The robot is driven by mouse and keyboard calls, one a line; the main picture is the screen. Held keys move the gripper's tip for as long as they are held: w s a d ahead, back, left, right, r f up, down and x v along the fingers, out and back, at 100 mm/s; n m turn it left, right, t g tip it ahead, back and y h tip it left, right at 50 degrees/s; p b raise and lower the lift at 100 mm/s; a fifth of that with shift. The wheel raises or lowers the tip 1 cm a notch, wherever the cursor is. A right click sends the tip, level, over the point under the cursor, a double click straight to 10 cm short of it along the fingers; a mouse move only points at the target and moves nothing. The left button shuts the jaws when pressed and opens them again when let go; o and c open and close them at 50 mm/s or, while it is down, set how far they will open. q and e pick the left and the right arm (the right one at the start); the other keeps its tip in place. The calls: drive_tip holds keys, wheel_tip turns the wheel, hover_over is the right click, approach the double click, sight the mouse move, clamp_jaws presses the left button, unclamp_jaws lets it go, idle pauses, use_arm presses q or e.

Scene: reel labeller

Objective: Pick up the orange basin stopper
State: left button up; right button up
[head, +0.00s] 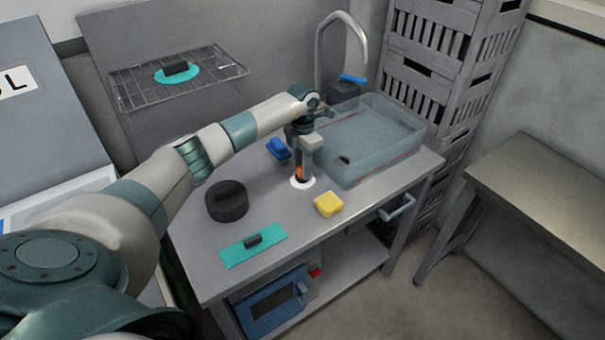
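The orange basin stopper (300,173) stands on the grey worktop (215,270), in front of the basin. A white round disc (302,184) shows around its foot. My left gripper (303,172) points straight down over the stopper, with its fingers at the orange part. The gripper hides much of the stopper. I cannot tell whether the fingers are closed on it or only around it. My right gripper is not in view.
Near the gripper are a yellow sponge (328,204), a blue object (278,149), a black round weight (226,201) and a teal plate with a black handle (252,250). The clear basin (405,150) and tap (342,17) stand behind right. A wire rack (215,88) is at back left.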

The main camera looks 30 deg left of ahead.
use_arm(q)
clamp_jaws()
drive_tip(key=shift+w+r+b, duration=0.1)
drive_tip(key=shift+r+b, duration=0.2)
drive_tip(key=shift+r, duration=0.25)
wheel_tip(320, 180, up, 8)
drive_tip(key=b, duration=0.3)
drive_tip(key=shift+r, duration=0.5)
drive_tip(key=shift+f, duration=0.1)
